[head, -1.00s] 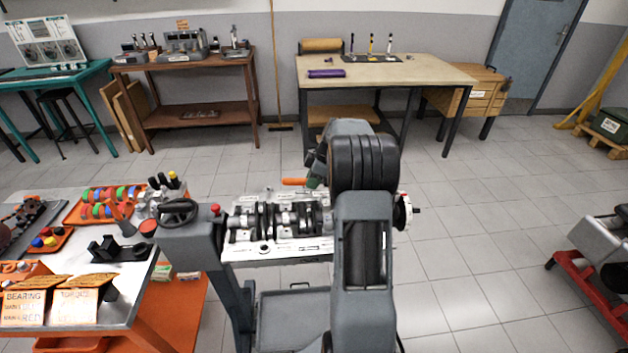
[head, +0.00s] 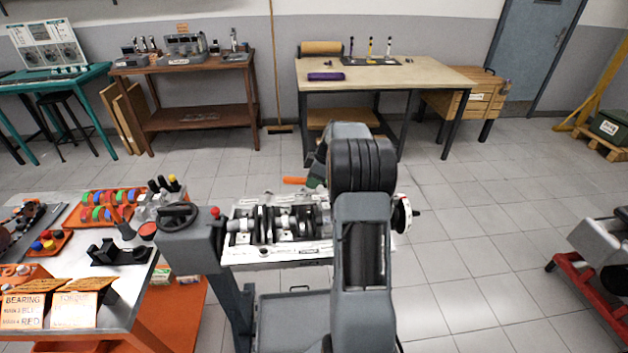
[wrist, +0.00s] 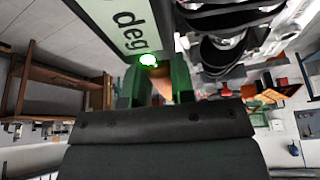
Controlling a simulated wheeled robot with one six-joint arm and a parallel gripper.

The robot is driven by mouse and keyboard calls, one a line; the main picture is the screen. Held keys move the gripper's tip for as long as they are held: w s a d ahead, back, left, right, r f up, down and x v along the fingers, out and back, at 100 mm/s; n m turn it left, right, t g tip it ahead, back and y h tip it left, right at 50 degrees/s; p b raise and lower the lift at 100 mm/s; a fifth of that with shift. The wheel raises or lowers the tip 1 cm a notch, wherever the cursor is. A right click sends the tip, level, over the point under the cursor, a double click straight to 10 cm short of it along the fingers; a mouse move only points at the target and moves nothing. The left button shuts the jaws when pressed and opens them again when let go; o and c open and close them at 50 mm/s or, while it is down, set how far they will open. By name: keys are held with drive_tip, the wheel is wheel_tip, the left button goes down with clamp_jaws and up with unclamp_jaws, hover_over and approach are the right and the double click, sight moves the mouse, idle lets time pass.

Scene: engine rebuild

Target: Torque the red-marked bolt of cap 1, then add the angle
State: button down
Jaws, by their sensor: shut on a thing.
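The engine block (head: 275,250) with the crankshaft (head: 265,226) in it is held at the stand in the middle of the head view. My gripper (wrist: 156,88) is shut on a torque wrench, whose display (wrist: 125,28) reads "deg" beside a lit green light (wrist: 148,60) in the wrist view. The wrench's orange handle end (head: 294,180) sticks out to the left above the block in the head view. My arm hides the rest of the wrench and the right part of the block. The crankshaft also shows close by in the wrist view (wrist: 222,48). I cannot make out cap 1, the red-marked bolt, or whether the wrench touches it.
A parts table (head: 125,312) with trays of coloured pieces and signs stands at the left. The stand's handwheel (head: 178,215) is left of the block, and a white dial wheel (head: 402,213) is at its right. A workbench (head: 430,78) stands behind.

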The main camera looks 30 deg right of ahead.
drive_tip(key=shift+w+d, duration=0.15)
drive_tip(key=shift+w, duration=0.05)
drive_tip(key=shift+w+d+m, duration=0.35)
drive_tip(key=shift+d+m, duration=0.05)
drive_tip(key=shift+m, duration=0.2)
drive_tip(key=shift+w+d, duration=0.15)
drive_tip(key=shift+w+d+m+t+h+p, duration=0.35)
drive_tip(key=shift+d+m, duration=0.1)
drive_tip(key=shift+m, duration=0.15)
drive_tip(key=shift+w+d, duration=0.1)
drive_tip(key=shift+d, duration=0.05)
idle(0.5)
drive_tip(key=shift+w+d+m, duration=0.35)
drive_tip(key=shift+d+m, duration=0.15)
drive_tip(key=shift+w+d, duration=0.1)
drive_tip(key=shift+d, duration=0.05)
idle(0.3)
drive_tip(key=shift+w+d+m+h+p, duration=0.3)
drive_tip(key=shift+d+m+h+p, duration=0.1)
drive_tip(key=shift+d+m, duration=0.2)
